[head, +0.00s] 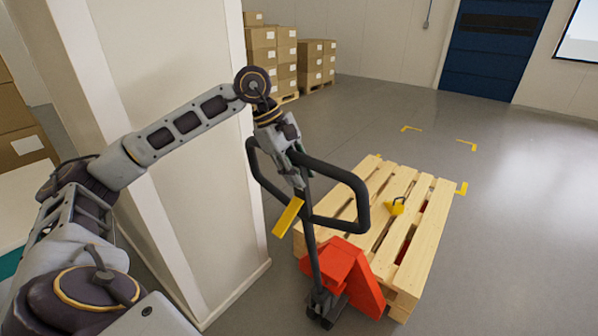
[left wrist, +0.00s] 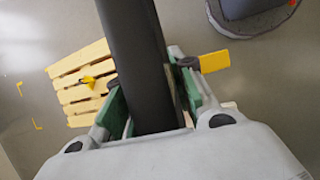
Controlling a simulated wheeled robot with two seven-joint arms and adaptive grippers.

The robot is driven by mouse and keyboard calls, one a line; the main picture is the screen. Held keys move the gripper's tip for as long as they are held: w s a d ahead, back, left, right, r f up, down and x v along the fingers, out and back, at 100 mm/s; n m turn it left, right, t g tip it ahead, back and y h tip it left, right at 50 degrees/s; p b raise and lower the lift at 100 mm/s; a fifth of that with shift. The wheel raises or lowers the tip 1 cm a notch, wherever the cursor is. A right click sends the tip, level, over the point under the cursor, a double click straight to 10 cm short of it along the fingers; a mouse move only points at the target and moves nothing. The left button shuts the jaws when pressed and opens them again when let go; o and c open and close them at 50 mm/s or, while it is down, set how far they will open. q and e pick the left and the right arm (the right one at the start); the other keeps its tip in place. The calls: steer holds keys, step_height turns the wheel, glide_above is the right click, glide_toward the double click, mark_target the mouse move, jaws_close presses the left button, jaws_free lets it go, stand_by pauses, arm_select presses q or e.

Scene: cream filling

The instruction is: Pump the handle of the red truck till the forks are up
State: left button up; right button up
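The red truck (head: 345,270) stands at the near end of a wooden pallet (head: 432,240). Its black handle (head: 362,200) is a loop on a shaft that leans a little to the left. My left gripper (head: 298,178) is at the left part of the handle. In the left wrist view its green-padded fingers (left wrist: 148,92) lie on both sides of a black handle bar (left wrist: 138,50) and appear closed on it. The forks are mostly hidden under the pallet; red shows between slats. My right gripper is out of view.
A white pillar (head: 185,150) stands close beside my left arm. A small yellow object (head: 397,207) with a dark loop lies on the pallet. Yellow corner marks (head: 466,144) outline free floor behind it. Stacked boxes (head: 272,60) and a blue door (head: 492,50) are farther back.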

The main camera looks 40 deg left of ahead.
arm_select(q)
steer(key=o, duration=0.4)
steer(key=shift+c, duration=0.2)
steer(key=shift+r, duration=0.1)
steer(key=shift+a+r, duration=0.2)
steer(key=shift+r, duration=0.1)
steer(key=v, duration=1.1)
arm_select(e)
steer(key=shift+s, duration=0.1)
